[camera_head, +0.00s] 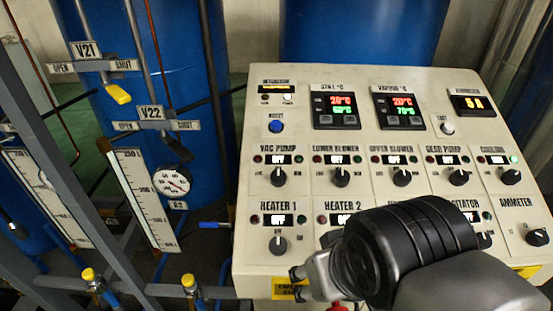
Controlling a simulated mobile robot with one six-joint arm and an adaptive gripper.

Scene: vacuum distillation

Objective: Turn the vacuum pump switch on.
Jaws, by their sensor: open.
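The vacuum pump switch (278,177) is a black rotary knob under the VAC PUMP label on the upper left of the cream control panel (245,215). Its pointer stands about upright, and the small display (278,160) above it reads OFF. My gripper (297,284) is at the panel's lower edge, below the HEATER 1 knob and well below the vacuum pump switch. Its small dark tips are apart, with nothing seen between them. My arm hides part of the panel's lower right.
The HEATER 1 knob (278,245) lies between my gripper and the switch. The LOWER BLOWER knob (341,177) is just right of the switch. Left of the panel are a blue-handled valve (213,225), a round gauge (173,182) and grey frame bars. The switch is unobstructed.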

